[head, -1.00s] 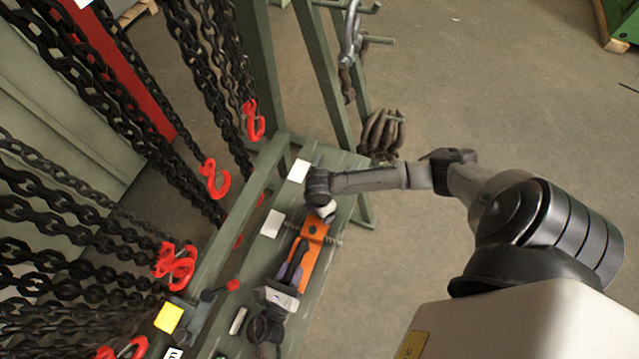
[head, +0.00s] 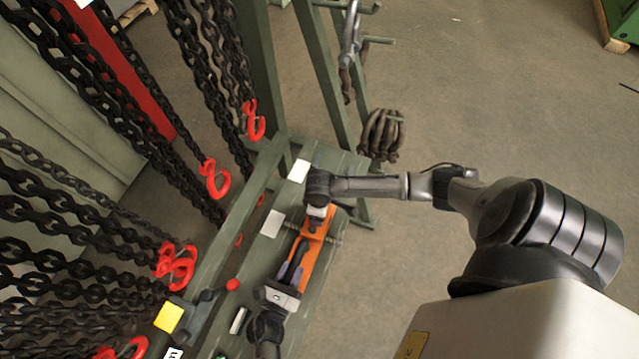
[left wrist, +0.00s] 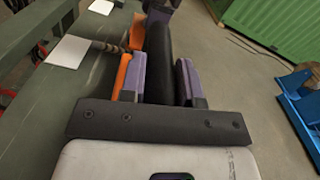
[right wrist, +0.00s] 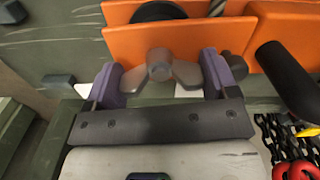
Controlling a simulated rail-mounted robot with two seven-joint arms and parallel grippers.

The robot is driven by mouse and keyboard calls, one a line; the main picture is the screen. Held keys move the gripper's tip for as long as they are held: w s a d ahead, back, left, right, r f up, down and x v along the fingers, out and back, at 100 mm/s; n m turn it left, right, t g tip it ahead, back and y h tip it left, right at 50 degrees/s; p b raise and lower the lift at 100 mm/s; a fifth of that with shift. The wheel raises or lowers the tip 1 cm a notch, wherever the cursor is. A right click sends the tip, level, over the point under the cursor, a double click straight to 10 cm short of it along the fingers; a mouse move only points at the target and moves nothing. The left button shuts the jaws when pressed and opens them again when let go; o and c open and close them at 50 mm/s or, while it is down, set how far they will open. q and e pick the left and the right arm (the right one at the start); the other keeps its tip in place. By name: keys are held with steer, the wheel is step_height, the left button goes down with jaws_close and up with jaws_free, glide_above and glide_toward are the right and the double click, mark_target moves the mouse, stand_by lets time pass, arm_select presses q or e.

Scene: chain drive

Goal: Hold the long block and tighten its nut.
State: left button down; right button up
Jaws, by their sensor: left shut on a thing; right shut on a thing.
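The long orange block (head: 318,254) lies on the green bench (head: 312,318). A black bar-shaped handle (left wrist: 158,62) runs along it. My left gripper (head: 292,273) is shut around this handle, one purple finger on each side. A grey wing nut (right wrist: 160,68) stands in front of the block's orange face (right wrist: 122,42) in the right wrist view. My right gripper (right wrist: 160,78) is shut on the nut, its fingers at the two wings. In the head view my right wrist hides the nut at the block's far end.
A threaded rod (head: 331,239) sticks out beside the block. Black chains with red hooks (head: 215,178) hang at the left. A red-knobbed lever (head: 232,285) stands on the bench near my left gripper. White cards (head: 272,223) lie on the bench. The floor at right is open.

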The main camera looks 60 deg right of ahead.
arm_select(q)
steer(key=shift+s+f, duration=0.2)
arm_select(e)
steer(key=shift+w+r+m, duration=0.15)
steer(key=shift+w+m, duration=0.05)
steer(key=shift+m, duration=0.6)
steer(key=shift+d, duration=0.1)
arm_select(q)
steer(key=shift+w, duration=0.1)
arm_select(e)
steer(key=o, duration=0.7)
steer(key=shift+o, duration=0.6)
steer(key=shift+s, duration=0.1)
steer(key=shift+r, duration=4)
arm_select(q)
steer(key=c, duration=0.8)
jaws_free()
steer(key=shift+r, duration=0.15)
steer(key=shift+o, duration=0.2)
steer(key=shift+a, duration=0.1)
